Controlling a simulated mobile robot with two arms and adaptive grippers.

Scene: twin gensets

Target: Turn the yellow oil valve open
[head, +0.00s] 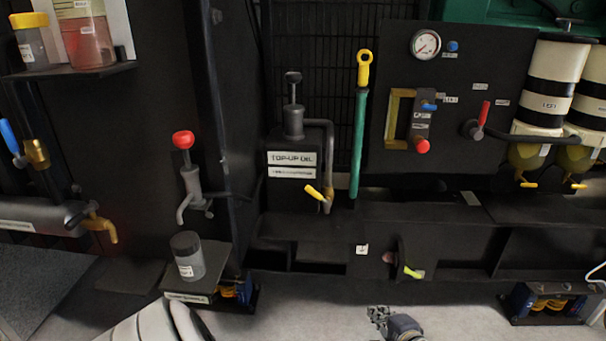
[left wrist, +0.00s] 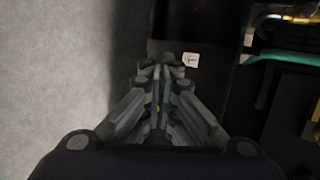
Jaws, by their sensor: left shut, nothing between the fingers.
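A yellow lever (head: 315,192) sits on the spout beside the box labelled "TOP-UP OIL" (head: 292,164), left of a green rod with a yellow ring handle (head: 363,70). Another yellow-green lever (head: 413,272) is on a low valve in the frame's front face. I cannot tell from the frames which lever is the oil valve. My left gripper (head: 378,316) is low over the floor in front of the frame, below both levers and touching neither. In the left wrist view its fingers (left wrist: 160,62) are closed together and empty. My right gripper is not in view.
A white tag (head: 362,249) is on the dark base frame; it also shows in the left wrist view (left wrist: 190,60). A red-topped pump (head: 182,140) and a grey jar (head: 187,257) stand at left. A panel with a gauge (head: 425,44) is at right. Pale floor is clear in front.

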